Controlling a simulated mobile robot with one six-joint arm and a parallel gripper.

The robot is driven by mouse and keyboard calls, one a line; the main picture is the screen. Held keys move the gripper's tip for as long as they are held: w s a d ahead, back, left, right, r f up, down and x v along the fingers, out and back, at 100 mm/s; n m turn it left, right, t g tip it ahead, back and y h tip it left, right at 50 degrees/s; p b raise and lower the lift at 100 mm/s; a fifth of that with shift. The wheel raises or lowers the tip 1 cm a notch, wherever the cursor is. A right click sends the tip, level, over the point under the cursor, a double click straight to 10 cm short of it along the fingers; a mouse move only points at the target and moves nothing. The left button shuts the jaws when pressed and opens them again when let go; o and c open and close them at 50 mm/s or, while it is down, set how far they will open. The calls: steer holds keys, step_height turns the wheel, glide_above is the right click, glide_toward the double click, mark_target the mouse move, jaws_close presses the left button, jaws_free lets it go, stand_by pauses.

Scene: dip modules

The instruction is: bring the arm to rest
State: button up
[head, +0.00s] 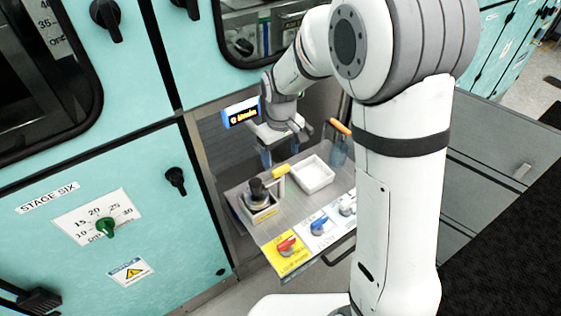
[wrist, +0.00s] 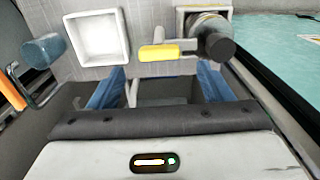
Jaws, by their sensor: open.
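My gripper (head: 283,150) is inside the recess of the teal cabinet, above the back part of a grey pull-out shelf (head: 240,190). In the wrist view its two blue fingers (wrist: 157,88) stand wide apart, with nothing between them. My white arm reaches from the right foreground into the recess and hides part of the shelf's right side.
On the shelf are a white square tray (head: 325,187), a dark device with a yellow handle (head: 279,171), and an orange-handled tool (head: 340,128). Red (head: 287,244) and blue (head: 318,224) knobs line the front edge. Cabinet walls close in the recess.

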steer(key=shift+r, duration=1.1)
steer(key=s+d+r+m+t, duration=0.1)
steer(key=s+d+r+m, duration=0.2)
steer(key=s+d+r, duration=0.2)
steer(key=s+d+r+m+t, duration=0.1)
steer(key=s+d+r+m, duration=0.3)
steer(key=s+d, duration=0.5)
steer(key=shift+s+d+r+t+p, duration=0.35)
steer(key=shift+s+r, duration=0.15)
steer(key=shift+s, duration=2.1)
